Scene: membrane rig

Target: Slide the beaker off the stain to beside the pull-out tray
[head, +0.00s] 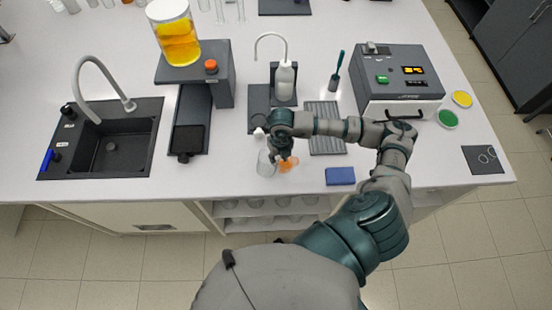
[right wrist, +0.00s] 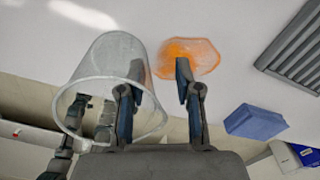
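The clear beaker (head: 264,166) stands upright near the bench's front edge, just left of the orange stain (head: 291,164). In the right wrist view the beaker (right wrist: 88,62) is at left and the stain (right wrist: 203,56) lies apart from it to the right. My right gripper (head: 279,160) is low over this spot and open. Its left finger overlaps the beaker's right wall; I cannot tell whether they touch. Its right finger overlaps the stain's edge. What looks like the pull-out tray (head: 190,112) extends forward from under a dark block, left of the beaker. My left gripper is not in view.
A blue sponge-like block (head: 340,176) lies right of the stain. A ribbed grey mat (head: 326,138) and a wash bottle (head: 285,82) are behind. A black sink (head: 112,147) is at far left. The bench between the beaker and the tray is clear.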

